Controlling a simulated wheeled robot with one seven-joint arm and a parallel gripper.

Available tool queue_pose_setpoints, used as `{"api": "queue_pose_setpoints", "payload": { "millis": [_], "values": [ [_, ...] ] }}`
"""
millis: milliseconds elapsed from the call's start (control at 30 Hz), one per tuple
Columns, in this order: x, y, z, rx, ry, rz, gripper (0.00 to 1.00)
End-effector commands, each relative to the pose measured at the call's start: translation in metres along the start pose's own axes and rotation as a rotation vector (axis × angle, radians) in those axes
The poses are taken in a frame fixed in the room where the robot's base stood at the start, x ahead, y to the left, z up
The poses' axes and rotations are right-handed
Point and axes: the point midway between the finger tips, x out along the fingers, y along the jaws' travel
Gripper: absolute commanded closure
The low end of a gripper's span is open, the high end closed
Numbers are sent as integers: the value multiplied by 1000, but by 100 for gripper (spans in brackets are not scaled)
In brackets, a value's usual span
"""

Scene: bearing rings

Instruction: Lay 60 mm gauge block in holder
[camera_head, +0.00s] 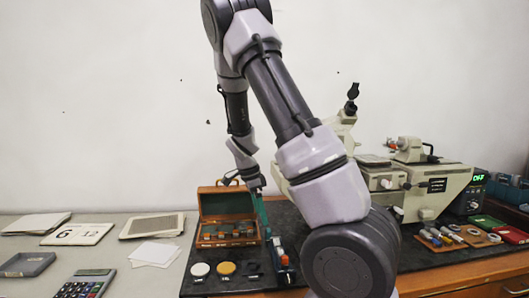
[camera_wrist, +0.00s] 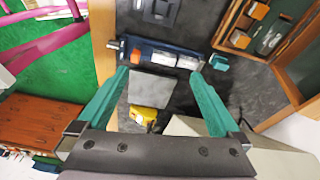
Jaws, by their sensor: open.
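My gripper (camera_wrist: 160,77) is open, with two teal fingers; in the head view it (camera_head: 262,212) hangs beside the wooden case. In the wrist view a long dark-blue holder (camera_wrist: 135,42) lies just past the fingertips, with pale metallic pieces (camera_wrist: 163,58) along it. It also shows in the head view (camera_head: 283,268), partly behind the arm. The open wooden case (camera_wrist: 230,22) at the upper right holds several blocks; it also shows in the head view (camera_head: 203,243). I cannot tell which block is the 60 mm one. Nothing is visibly gripped.
A grey plate (camera_wrist: 149,88) and a yellow object (camera_wrist: 143,116) lie between the fingers in view. White (camera_head: 200,269) and orange (camera_head: 226,268) discs lie before the case. A measuring machine (camera_head: 430,188) stands right. A calculator (camera_head: 84,284) and papers occupy the left.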

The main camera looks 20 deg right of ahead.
Motion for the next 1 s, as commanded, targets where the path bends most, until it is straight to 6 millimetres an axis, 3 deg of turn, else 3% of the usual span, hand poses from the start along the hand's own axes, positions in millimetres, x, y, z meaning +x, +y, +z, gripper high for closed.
{"api": "queue_pose_setpoints", "payload": {
  "millis": [300, 600, 800, 1000],
  "values": [
    [-119, 53, 0, -407, -291, -229, 0],
    [-219, 130, -15, -829, -277, -580, 0],
    [-256, 184, -20, -1070, -125, -766, 0],
    [-268, 211, -20, -1194, -10, -836, 0]
  ]
}}
